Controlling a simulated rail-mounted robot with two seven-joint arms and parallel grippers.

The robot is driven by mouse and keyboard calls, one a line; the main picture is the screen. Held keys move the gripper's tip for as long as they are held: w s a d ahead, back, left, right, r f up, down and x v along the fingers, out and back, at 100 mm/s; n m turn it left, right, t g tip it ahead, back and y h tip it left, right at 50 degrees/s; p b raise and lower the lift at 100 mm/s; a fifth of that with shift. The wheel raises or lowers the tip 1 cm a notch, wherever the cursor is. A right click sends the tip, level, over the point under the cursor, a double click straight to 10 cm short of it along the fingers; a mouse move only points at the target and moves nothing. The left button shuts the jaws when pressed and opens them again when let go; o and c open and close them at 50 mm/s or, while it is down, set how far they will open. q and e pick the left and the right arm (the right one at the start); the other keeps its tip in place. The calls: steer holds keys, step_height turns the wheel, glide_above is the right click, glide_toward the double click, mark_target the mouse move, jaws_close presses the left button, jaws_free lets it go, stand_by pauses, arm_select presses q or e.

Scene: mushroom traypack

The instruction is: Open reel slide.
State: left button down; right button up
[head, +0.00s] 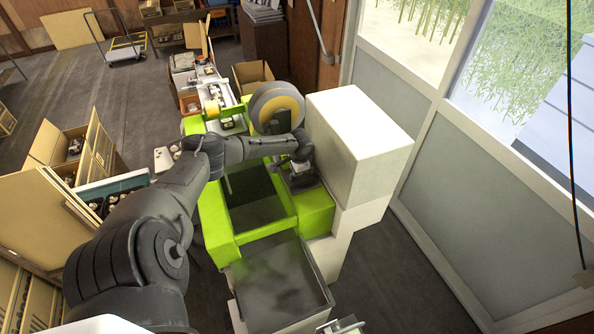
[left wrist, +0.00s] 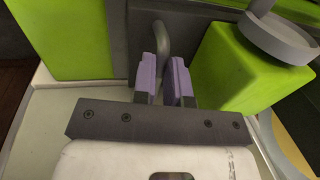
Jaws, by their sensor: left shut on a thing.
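My left arm reaches over the green packing machine (head: 225,228), and its gripper (head: 302,178) is at the machine's right side, beside the white cabinet. In the left wrist view, the two lavender fingers (left wrist: 166,80) are shut on a curved grey handle (left wrist: 163,38). The handle stands against a dark grey panel (left wrist: 205,22), apparently the reel slide's front. In the head view, my gripper and forearm hide the handle. A large grey reel with a yellow-orange centre (head: 284,108) stands upright behind my forearm.
A tall white cabinet (head: 358,125) stands close to the right of my gripper. A green block (left wrist: 235,70) sits right of the fingers. A grey tray (head: 275,290) lies at the machine's front. Cardboard boxes (head: 75,150) stand at left; a glazed wall is at right.

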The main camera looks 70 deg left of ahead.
arm_select(q)
steer(key=c, duration=1.2)
jaws_free()
steer(key=shift+o, duration=0.2)
steer(key=shift+d+r, duration=0.1)
steer(key=shift+r, duration=0.25)
step_height(320, 180, up, 13)
steer(key=d+b, duration=0.2)
steer(key=shift+d, duration=0.3)
steer(key=shift+w+f, duration=0.1)
